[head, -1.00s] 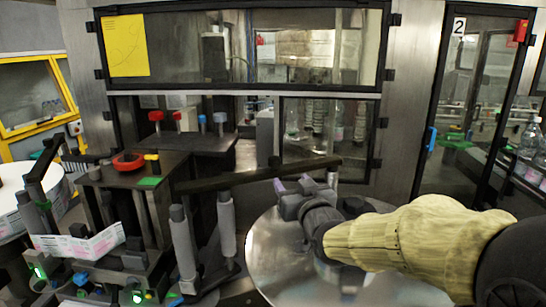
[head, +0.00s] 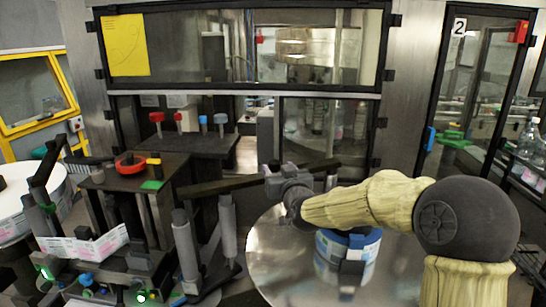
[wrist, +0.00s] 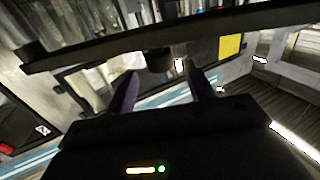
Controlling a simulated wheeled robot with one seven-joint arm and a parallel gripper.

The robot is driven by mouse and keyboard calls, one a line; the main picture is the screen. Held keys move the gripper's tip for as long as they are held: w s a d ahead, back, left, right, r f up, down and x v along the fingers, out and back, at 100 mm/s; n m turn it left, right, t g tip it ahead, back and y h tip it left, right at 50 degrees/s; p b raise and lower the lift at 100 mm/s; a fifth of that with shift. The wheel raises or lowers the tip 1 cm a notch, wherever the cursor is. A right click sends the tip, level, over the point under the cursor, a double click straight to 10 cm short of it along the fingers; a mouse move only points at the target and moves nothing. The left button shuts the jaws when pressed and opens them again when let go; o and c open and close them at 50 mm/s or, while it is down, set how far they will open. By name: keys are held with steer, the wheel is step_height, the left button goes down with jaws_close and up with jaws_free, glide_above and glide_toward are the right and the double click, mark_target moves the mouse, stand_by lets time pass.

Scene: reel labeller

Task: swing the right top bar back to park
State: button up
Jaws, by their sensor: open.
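The right top bar (head: 225,185) is a long dark bar. In the head view it runs from above the grey roller posts at left out over the steel disc at right. In the wrist view the bar (wrist: 230,27) crosses the top of the picture, with a short dark round knob (wrist: 160,61) below it. My gripper (wrist: 160,86) is open, one finger on each side of the knob's line, and looks empty. Whether the fingers touch the knob or bar I cannot tell. In the head view my gripper (head: 272,178) covers part of the bar, and its fingertips are hidden.
A large steel disc (head: 275,262) lies under my arm, with a blue-and-white round piece (head: 348,250) on it. Grey roller posts (head: 186,250) stand left of it. A dark block with a red ring (head: 130,163) is further left. A framed glass guard (head: 330,130) stands behind.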

mark_target(272, 161)
steer(key=p+x, duration=0.2)
steer(key=x, duration=0.2)
steer(key=shift+w+a+r, duration=0.1)
steer(key=shift+w+a, duration=0.05)
steer(key=shift+w, duration=0.15)
steer(key=shift+x, duration=0.8)
steer(key=shift+c, duration=0.2)
jaws_close()
steer(key=shift+a, duration=0.2)
